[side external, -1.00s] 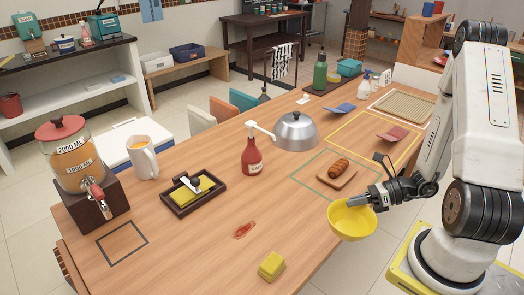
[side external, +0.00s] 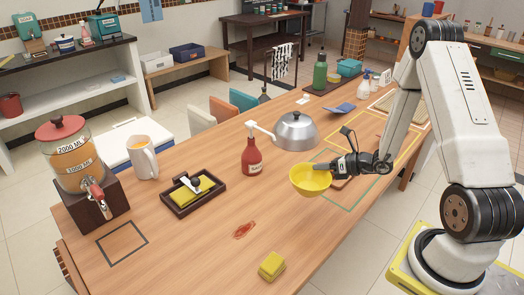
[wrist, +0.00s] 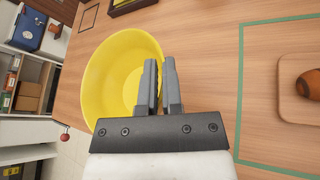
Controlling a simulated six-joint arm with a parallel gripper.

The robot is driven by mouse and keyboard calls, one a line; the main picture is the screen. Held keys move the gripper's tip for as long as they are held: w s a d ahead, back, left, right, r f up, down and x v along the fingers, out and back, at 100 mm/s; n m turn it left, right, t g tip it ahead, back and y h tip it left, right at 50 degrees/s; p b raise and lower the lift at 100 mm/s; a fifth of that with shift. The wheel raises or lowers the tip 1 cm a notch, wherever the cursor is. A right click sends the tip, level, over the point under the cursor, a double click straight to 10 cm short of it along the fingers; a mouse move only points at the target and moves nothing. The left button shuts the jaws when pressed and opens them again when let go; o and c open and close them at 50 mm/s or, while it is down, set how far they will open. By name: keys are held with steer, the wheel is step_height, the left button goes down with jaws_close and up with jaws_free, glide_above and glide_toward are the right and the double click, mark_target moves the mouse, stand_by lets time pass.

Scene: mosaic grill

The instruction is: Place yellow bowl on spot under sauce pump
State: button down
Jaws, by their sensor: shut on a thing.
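The yellow bowl (side external: 311,181) is upright above the table (side external: 300,238), in front of the red sauce pump bottle (side external: 252,157). My gripper (side external: 324,168) is shut on the right side of the bowl's rim. In the wrist view the two fingers (wrist: 161,88) are nearly together at the rim of the yellow bowl (wrist: 108,72), which appears empty. The pump's white spout (side external: 262,129) points right, toward the grey dome lid (side external: 296,131). I see no distinct mark under the spout.
A green outlined square and wooden board (wrist: 297,106) with bread lie right of the bowl. A yellow sponge (side external: 271,266) and a red stain (side external: 243,231) are at the front. A dark tray (side external: 193,194) and a drink dispenser (side external: 79,165) stand left.

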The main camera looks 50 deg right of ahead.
steer(key=shift+m+h, duration=0.5)
steer(key=shift+w+d+r, duration=0.1)
steer(key=shift+w+r, duration=0.05)
steer(key=shift+w, duration=0.55)
steer(key=shift+w+d+r, duration=0.1)
steer(key=shift+w+r, duration=0.05)
steer(key=shift+w, duration=0.55)
steer(key=shift+w+d+r, duration=0.1)
steer(key=shift+w+r, duration=0.05)
steer(key=shift+w, duration=0.55)
steer(key=shift+w+d+f, duration=0.7)
steer(key=shift+w+f, duration=0.85)
steer(key=shift+w, duration=0.55)
steer(key=shift+w+d+f, duration=0.7)
steer(key=shift+w+f, duration=0.85)
steer(key=shift+w, duration=0.6)
steer(key=shift+w+d+f, duration=0.7)
steer(key=shift+w+f, duration=0.85)
steer(key=shift+w, duration=0.55)
steer(key=shift+w+f, duration=0.25)
steer(key=shift+f, duration=1.6)
steer(key=shift+f, duration=0.1)
